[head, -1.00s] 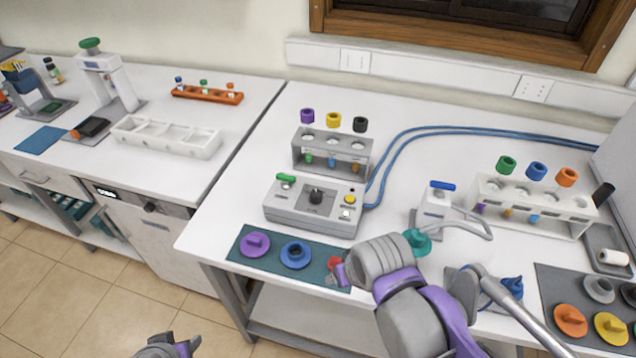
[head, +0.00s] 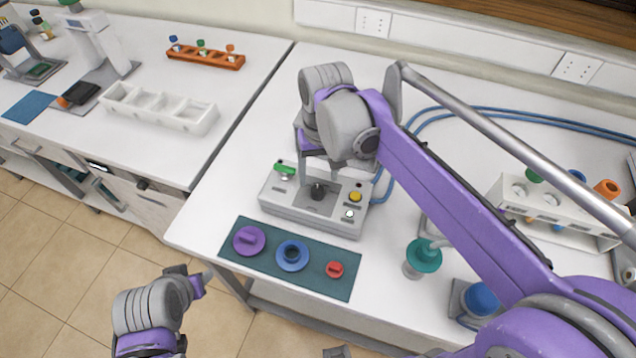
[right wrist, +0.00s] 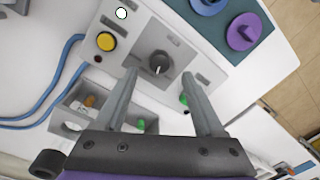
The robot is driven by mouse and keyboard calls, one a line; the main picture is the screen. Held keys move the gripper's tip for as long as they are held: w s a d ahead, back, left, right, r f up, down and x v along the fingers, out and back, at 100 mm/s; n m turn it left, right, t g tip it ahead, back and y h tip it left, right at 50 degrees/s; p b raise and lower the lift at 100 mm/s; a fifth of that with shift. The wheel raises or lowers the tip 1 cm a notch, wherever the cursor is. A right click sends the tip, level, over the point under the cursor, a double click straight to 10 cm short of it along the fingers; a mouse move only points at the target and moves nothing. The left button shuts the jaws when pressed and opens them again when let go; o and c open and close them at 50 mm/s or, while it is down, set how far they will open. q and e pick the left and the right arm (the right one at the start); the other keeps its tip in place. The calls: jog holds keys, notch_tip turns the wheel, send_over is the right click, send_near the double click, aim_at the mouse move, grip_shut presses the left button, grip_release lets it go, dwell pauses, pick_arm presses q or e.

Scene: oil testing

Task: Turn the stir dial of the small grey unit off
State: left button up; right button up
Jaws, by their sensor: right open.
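The small grey unit (head: 278,199) stands on the white table behind a teal mat, with its black dial (head: 318,190) at the middle of its top. The dial also shows in the right wrist view (right wrist: 159,62), on a darker grey square. A green lever (head: 284,170), a yellow button (head: 355,197) and a pale round lamp (head: 349,214) are on the same panel. My right gripper (right wrist: 161,77) is open above the unit, fingertips on either side of the dial in that view and apparently not touching it. My left gripper (head: 204,279) is low at the front left, its jaws unclear.
The teal mat (head: 268,272) holds purple, blue and red knobs. A tube rack (right wrist: 75,104) stands close behind the unit. Blue hoses (head: 480,112) run from the unit's right side. A white rack (head: 510,205) stands at right. Bare table lies left of the unit.

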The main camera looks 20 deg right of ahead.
aim_at(317, 188)
notch_tip(317, 188, down, 5)
jog(key=shift+w+a+r, duration=0.1)
dwell(0.3)
grip_shut()
